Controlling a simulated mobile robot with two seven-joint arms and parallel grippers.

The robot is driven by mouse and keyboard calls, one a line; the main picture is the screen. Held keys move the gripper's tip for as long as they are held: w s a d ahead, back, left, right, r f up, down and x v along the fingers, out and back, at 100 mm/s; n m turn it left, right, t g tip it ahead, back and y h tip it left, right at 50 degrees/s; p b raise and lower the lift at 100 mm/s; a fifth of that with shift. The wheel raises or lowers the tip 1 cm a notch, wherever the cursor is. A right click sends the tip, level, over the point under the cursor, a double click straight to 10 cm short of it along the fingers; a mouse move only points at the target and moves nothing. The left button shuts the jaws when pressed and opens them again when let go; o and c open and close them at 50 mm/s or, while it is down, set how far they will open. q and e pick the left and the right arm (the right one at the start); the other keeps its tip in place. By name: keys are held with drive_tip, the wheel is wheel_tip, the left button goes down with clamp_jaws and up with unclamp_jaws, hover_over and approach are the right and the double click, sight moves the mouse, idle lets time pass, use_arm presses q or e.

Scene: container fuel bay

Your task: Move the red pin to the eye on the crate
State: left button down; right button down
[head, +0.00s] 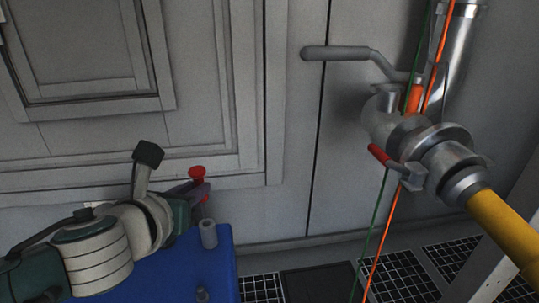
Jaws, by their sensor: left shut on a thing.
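The red pin (197,174) has a round head and stands upright between the fingers of my left gripper (192,190). The gripper is shut on it, and the fingers hide part of its shaft. The blue crate (212,264) is below at the lower left, partly covered by my left arm. A short grey upright cylinder (208,234) stands at the crate's top edge, just below and right of the pin; I cannot tell whether it is the eye. A small dark fitting (201,294) shows lower on the crate. My right gripper is not in view.
A metal pipe coupling (440,160) with a red lever (379,155) and a yellow hose (508,228) is at the right. Green and orange lines hang beside it. A grey panelled wall (200,90) stands behind. Black floor grates (400,281) lie at lower right.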

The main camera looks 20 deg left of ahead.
sight(204, 213)
use_arm(q)
drive_tip(key=shift+f, duration=0.1)
drive_tip(key=shift+f+b, duration=2.2)
drive_tip(key=shift+f, duration=0.3)
drive_tip(key=shift+f, duration=0.1)
drive_tip(key=shift+f+b, duration=0.35)
drive_tip(key=shift+f, duration=0.1)
drive_tip(key=c, duration=0.7)
unclamp_jaws()
